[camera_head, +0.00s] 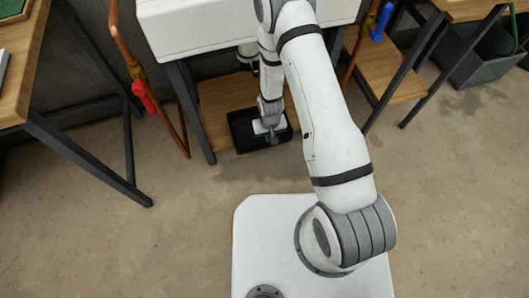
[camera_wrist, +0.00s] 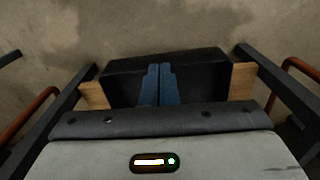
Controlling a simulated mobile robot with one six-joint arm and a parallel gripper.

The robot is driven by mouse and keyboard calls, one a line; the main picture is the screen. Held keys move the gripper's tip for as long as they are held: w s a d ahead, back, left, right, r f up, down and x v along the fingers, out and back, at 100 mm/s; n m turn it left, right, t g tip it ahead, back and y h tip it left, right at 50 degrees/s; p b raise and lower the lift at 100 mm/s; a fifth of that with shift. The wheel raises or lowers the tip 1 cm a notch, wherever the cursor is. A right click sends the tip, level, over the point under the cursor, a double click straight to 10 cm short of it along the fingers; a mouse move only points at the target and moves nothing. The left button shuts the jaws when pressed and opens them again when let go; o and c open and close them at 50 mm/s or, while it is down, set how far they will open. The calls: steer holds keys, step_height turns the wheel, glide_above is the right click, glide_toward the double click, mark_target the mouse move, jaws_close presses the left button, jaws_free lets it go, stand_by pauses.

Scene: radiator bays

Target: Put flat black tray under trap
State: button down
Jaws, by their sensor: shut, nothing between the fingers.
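The flat black tray (camera_head: 240,131) sits on the low wooden shelf (camera_head: 213,100) beneath a white basin-like body. It reaches to the shelf's front edge. A dark fitting that looks like the trap (camera_head: 247,56) shows under the white body, partly hidden by my arm. My gripper (camera_head: 272,138) is over the tray's front part in the head view. In the wrist view, my gripper's blue fingers (camera_wrist: 159,72) are shut together, empty, in front of the black tray (camera_wrist: 205,68). I cannot tell whether they touch it.
Dark metal legs stand on both sides of the shelf, with copper pipes carrying a red valve handle (camera_head: 145,96) and a blue one (camera_head: 382,22). A wooden table (camera_head: 30,70) is at left. A grey bin (camera_head: 487,65) is at right. The floor in front is clear.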

step_height(320, 180, down, 15)
steer(key=w+a+b, duration=0.1)
steer(key=w+b, duration=0.1)
steer(key=b, duration=0.3)
steer(key=shift+w+r, duration=0.2)
steer(key=shift+w, duration=0.05)
steer(key=shift+a, duration=0.1)
steer(key=w+b, duration=0.1)
steer(key=w, duration=0.2)
steer(key=w+a+b, duration=0.1)
steer(key=w, duration=0.2)
steer(key=w+a+b, duration=0.1)
steer(key=w, duration=0.1)
steer(key=shift+w+f, duration=0.15)
steer(key=shift+w, duration=0.25)
steer(key=shift+w+a, duration=0.1)
steer(key=shift+w, duration=0.1)
steer(key=shift+a, duration=0.1)
